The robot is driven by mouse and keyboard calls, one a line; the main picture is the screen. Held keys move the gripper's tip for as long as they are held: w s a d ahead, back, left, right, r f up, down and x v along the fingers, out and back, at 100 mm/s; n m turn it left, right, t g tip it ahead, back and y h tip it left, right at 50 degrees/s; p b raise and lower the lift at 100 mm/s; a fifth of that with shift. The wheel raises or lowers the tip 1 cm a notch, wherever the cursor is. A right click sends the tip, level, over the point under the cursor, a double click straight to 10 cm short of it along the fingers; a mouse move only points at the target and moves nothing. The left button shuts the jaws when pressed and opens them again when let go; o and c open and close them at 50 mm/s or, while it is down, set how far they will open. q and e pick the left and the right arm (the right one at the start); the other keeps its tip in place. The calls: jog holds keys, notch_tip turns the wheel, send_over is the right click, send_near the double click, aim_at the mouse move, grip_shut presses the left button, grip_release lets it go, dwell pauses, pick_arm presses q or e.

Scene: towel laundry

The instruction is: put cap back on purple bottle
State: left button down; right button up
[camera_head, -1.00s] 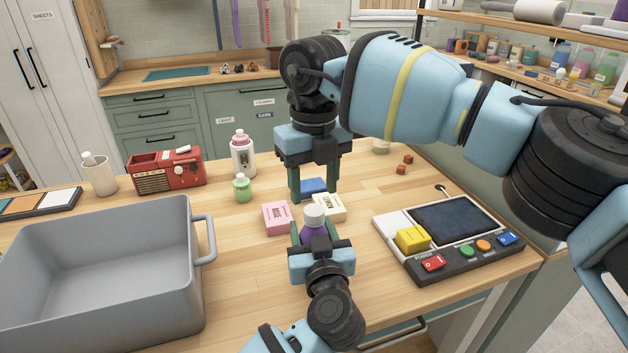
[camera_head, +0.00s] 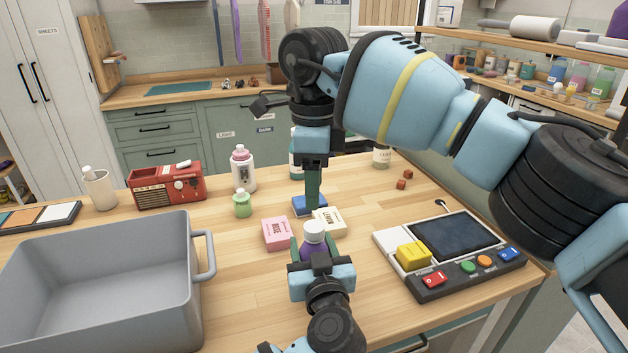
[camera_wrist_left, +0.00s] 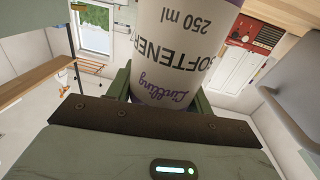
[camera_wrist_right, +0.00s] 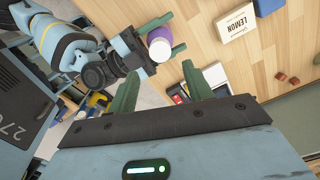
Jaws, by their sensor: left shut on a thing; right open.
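The purple bottle (camera_head: 314,250) stands upright between the fingers of my left gripper (camera_head: 314,243), which is shut on it. A white cap (camera_head: 314,227) shows on top of the bottle; I cannot tell how firmly it sits. In the left wrist view the bottle's pale softener label (camera_wrist_left: 175,45) fills the space between the fingers. My right gripper (camera_head: 312,203) is open and empty, seen edge-on behind the bottle. In the right wrist view the white cap (camera_wrist_right: 159,48) and purple side of the bottle (camera_wrist_right: 179,49) appear beyond the open fingers (camera_wrist_right: 160,72).
Pink (camera_head: 277,233) and cream (camera_head: 329,221) boxes and a blue block (camera_head: 309,205) lie behind the bottle. A grey bin (camera_head: 205,252) stands left, a button console (camera_head: 440,280) right. A green bottle (camera_head: 242,204) and white bottle (camera_head: 243,172) stand further back.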

aim_at(314, 226)
jog(key=shift+f, duration=0.1)
jog(key=shift+f, duration=3.95)
jog(key=shift+c, duration=0.4)
jog(key=c, duration=0.9)
jog(key=o, duration=1.1)
jog(key=shift+o, duration=0.2)
jog(key=shift+r, duration=0.1)
notch_tip(314, 226, up, 12)
pick_arm(q)
jog(key=c, duration=0.5)
grip_release()
